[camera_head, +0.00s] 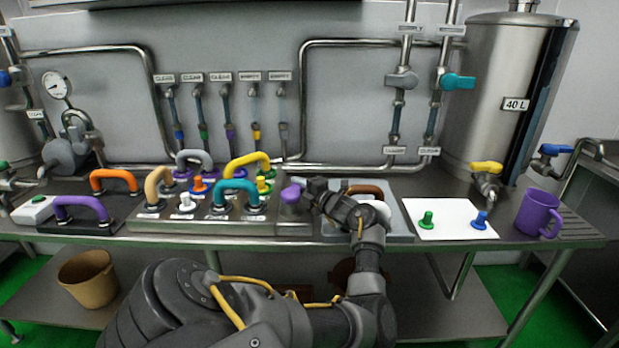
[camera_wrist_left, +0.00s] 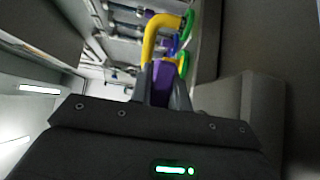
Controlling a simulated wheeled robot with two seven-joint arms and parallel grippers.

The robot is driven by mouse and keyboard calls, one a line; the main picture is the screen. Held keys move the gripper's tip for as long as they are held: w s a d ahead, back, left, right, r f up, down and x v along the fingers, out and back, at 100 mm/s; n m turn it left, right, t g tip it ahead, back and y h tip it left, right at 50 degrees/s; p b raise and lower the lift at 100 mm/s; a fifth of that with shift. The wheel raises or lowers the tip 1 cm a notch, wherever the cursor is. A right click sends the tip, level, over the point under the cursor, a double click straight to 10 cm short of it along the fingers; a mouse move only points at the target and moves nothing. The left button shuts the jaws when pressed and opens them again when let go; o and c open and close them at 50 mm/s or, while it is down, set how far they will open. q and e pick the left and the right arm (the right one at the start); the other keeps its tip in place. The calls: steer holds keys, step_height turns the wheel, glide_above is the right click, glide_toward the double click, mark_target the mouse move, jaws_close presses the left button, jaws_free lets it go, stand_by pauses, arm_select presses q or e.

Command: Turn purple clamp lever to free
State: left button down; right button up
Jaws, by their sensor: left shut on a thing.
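The purple clamp lever (camera_head: 290,195) sits on the metal plate at the middle of the bench, just right of the rack of coloured hose bends. My left gripper (camera_head: 303,191) reaches it from the right and is shut on its purple end. In the left wrist view, the purple lever (camera_wrist_left: 162,80) stands between the two dark fingers (camera_wrist_left: 164,92). The fingers and wrist hide the lever's base and pivot, so its angle is unclear. My right gripper is not in view.
A yellow bend (camera_head: 248,163) and a teal bend (camera_head: 238,187) stand close left of the lever. A brown-handled part (camera_head: 362,188) lies behind my wrist. A white mat (camera_head: 452,217) with green and blue pegs and a purple mug (camera_head: 537,212) are at right.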

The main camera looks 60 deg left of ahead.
arm_select(q)
steer(key=shift+s+f, duration=0.15)
steer(key=shift+f, duration=0.05)
steer(key=shift+g, duration=0.3)
steer(key=c, duration=1.3)
jaws_free()
steer(key=shift+s+r, duration=0.1)
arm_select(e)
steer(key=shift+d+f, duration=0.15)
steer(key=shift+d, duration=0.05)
arm_select(q)
steer(key=shift+w+d, duration=0.2)
steer(key=shift+b+v, duration=1.45)
steer(key=shift+v, duration=3.55)
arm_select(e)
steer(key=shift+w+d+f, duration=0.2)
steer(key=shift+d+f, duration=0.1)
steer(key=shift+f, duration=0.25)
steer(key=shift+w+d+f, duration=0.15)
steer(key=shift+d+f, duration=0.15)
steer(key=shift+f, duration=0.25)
arm_select(q)
steer(key=shift+s, duration=0.15)
steer(key=shift+c, duration=0.2)
